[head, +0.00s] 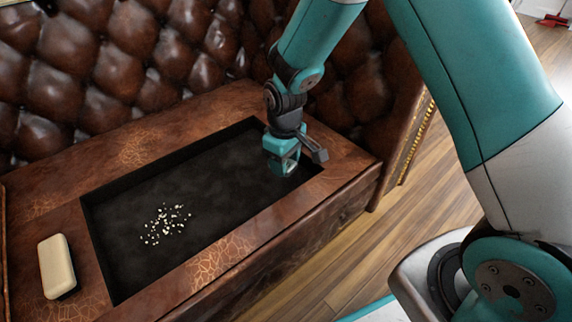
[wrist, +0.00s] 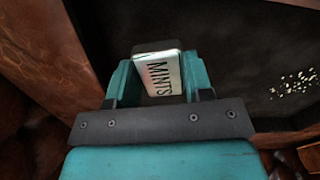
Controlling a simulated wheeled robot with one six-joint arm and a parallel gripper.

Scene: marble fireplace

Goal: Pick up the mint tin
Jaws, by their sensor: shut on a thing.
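The mint tin (wrist: 161,74) is a small pale tin with dark "MINTS" lettering, seen in the wrist view between the two teal fingers. My gripper (wrist: 158,80) is shut on it. In the head view my gripper (head: 284,160) points down over the right end of the dark recessed panel in the wooden surface. The tin is mostly hidden by the fingers there. I cannot tell whether the tin touches the panel.
A cream rounded box (head: 57,266) lies on the wooden rim at the left. Small white pieces (head: 165,223) are scattered on the dark recessed panel (head: 215,185). A tufted brown leather back (head: 120,70) rises behind. Wooden floor (head: 400,225) is at the right.

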